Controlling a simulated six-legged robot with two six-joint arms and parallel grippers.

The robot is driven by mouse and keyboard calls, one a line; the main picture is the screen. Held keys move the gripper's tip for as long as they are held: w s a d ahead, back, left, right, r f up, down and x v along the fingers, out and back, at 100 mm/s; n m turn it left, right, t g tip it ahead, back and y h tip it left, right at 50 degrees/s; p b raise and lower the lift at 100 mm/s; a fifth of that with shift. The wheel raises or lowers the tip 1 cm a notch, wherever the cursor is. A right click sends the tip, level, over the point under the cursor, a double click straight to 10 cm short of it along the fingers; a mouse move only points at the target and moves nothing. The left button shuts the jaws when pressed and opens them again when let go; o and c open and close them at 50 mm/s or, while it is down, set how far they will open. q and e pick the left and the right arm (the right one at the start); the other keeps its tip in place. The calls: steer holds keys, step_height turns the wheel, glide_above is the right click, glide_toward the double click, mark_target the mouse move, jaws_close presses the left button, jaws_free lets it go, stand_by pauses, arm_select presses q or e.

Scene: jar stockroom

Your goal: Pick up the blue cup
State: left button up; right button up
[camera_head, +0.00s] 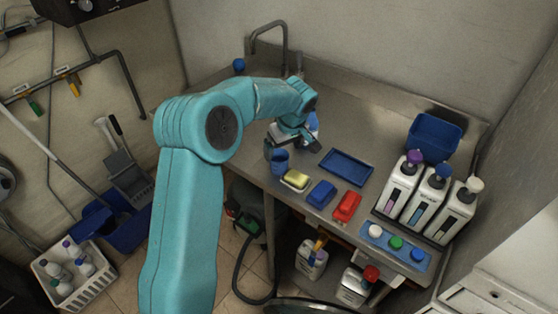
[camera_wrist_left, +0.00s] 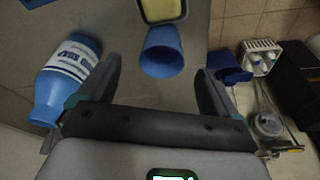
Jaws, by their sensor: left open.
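The blue cup (camera_head: 280,162) stands near the front edge of the steel counter, just left of a yellow sponge in a tray. It also shows in the left wrist view (camera_wrist_left: 162,60), where its open rim faces the fingers. My left gripper (camera_head: 290,143) is above and behind the cup in the head view. In the wrist view its two dark fingers (camera_wrist_left: 164,78) are spread apart with nothing between them. The cup lies just past the fingertips, centred in the gap. My right gripper is not in view.
The yellow sponge (camera_head: 296,179), a blue block (camera_head: 321,193) and a red block (camera_head: 347,206) line the counter front. A blue tray (camera_head: 346,167) and several white bottles stand to the right.

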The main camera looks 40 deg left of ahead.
mark_target(279, 159)
arm_select(q)
steer(key=shift+w+a+f, duration=0.1)
steer(key=shift+w+f, duration=0.05)
steer(key=shift+f, duration=0.4)
steer(key=shift+s+a+f+p, duration=0.2)
steer(key=shift+f+p, duration=0.2)
steer(key=shift+f, duration=0.15)
steer(key=p+x, duration=0.1)
steer(key=x, duration=0.3)
steer(key=shift+a, duration=0.1)
steer(key=shift+w+a+f, duration=0.1)
steer(key=shift+f, duration=0.15)
steer(key=shift+r, duration=0.1)
steer(key=shift+c, duration=1.2)
steer(key=c, duration=0.8)
